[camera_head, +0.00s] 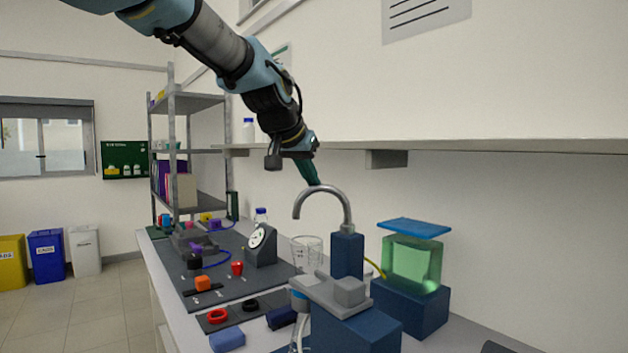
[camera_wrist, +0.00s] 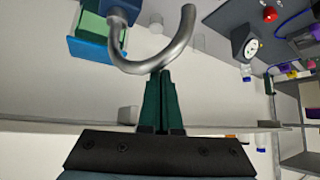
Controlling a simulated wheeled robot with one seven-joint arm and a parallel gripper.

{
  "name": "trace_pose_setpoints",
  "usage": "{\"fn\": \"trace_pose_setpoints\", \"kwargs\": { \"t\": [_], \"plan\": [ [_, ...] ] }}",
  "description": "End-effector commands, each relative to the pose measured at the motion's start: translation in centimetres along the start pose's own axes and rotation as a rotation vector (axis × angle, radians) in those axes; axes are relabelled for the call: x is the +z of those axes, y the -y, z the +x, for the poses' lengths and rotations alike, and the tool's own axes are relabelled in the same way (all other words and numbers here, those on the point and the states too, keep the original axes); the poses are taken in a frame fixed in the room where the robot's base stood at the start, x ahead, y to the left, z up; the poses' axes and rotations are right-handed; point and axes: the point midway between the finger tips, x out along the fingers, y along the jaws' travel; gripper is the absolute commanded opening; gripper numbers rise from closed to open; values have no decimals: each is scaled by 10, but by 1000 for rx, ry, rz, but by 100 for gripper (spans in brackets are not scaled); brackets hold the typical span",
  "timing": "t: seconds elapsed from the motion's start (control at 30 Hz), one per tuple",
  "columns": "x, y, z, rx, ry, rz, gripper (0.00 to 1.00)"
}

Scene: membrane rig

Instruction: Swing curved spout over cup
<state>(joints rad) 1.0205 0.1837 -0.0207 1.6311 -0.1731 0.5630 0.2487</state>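The curved grey spout (camera_head: 322,189) stands on a dark blue post (camera_head: 347,256). It arcs left in the head view, with its open end above and slightly left of a clear measuring cup (camera_head: 307,251). I cannot tell whether the end is exactly over the cup. The spout (camera_wrist: 163,55) also crosses the top of the wrist view. My gripper (camera_head: 312,180) has dark green fingers, pressed together and empty. In the wrist view, the fingertips of my gripper (camera_wrist: 163,74) meet the spout's outer curve; contact is not certain.
A tank of green liquid with a blue lid (camera_head: 414,229) stands right of the post. A grey and blue device (camera_head: 345,295) stands in front. A dial gauge (camera_head: 261,244) and several small coloured parts lie left on a dark mat. A wall shelf (camera_head: 430,146) runs behind.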

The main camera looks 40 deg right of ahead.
Motion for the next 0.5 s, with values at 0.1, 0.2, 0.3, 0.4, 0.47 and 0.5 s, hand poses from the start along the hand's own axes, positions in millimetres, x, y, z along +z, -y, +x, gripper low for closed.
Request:
{"fn": "trace_pose_setpoints", "kwargs": {
  "t": [0.1,0.2,0.3,0.4,0.47,0.5],
  "plan": [
    [5,-7,-4,-56,0,-53,0],
    [9,-8,-7,-97,0,-96,0],
    [13,-10,-11,-95,-1,-98,0],
    [17,-15,-14,-94,0,-96,0],
    [20,-17,-16,-94,0,-98,0],
    [21,-19,-17,-94,0,-98,0]
  ]
}}
